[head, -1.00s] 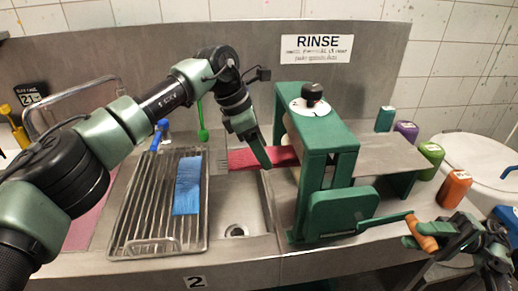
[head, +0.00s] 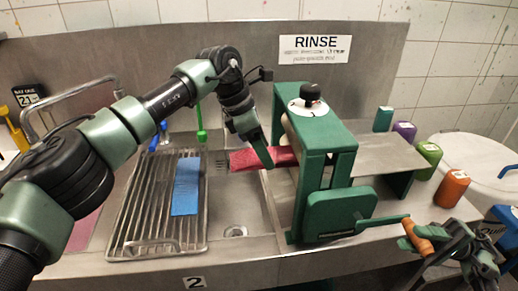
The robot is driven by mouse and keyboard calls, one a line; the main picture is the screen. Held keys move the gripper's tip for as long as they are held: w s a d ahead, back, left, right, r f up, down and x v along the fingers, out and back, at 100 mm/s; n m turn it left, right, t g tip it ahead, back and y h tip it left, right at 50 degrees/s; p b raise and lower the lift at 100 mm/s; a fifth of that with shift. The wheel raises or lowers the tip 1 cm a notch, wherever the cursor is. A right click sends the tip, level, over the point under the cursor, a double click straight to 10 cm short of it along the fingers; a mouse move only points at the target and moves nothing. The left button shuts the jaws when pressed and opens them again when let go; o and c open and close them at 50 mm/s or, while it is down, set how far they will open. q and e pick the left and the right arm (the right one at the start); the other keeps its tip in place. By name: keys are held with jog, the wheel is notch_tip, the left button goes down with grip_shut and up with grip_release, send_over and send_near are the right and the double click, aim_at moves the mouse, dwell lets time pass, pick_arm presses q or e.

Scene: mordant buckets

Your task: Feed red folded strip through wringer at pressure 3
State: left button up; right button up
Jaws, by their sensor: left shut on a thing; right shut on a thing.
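The red folded strip (head: 246,160) lies level above the sink, with its right end at the rollers of the green wringer (head: 328,138). My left gripper (head: 266,158) is shut on the strip, close to the wringer's left side, and hides part of it. The wringer has a black knob (head: 311,92) on a white dial; its setting is too small to read. The crank's orange handle (head: 419,238) is at the lower right. My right gripper (head: 430,240) is shut on this handle.
A blue strip (head: 186,186) lies on the metal drain rack (head: 140,215) at the left. A steel outfeed board (head: 375,152) extends right of the wringer. The sink basin (head: 235,205) below the strip is empty.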

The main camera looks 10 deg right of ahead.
pick_arm(q)
jog(key=shift+s+d+r, duration=0.15)
jog(key=shift+d+r, duration=0.1)
jog(key=shift+d, duration=0.2)
pick_arm(e)
jog(key=shift+w+d, duration=0.1)
jog(key=shift+d, duration=0.1)
pick_arm(q)
jog(key=shift+d, duration=0.4)
pick_arm(e)
jog(key=shift+a, duration=0.15)
jog(key=shift+r, duration=0.1)
pick_arm(q)
jog(key=shift+s, duration=0.1)
pick_arm(e)
jog(key=o, duration=0.7)
pick_arm(q)
jog(key=shift+d, duration=0.15)
pick_arm(e)
jog(key=o, duration=0.5)
pick_arm(q)
jog(key=shift+d, duration=0.2)
pick_arm(e)
jog(key=shift+o, duration=0.6)
jog(key=shift+d+f, duration=0.2)
jog(key=shift+d, duration=0.1)
pick_arm(q)
jog(key=shift+a+f, duration=0.1)
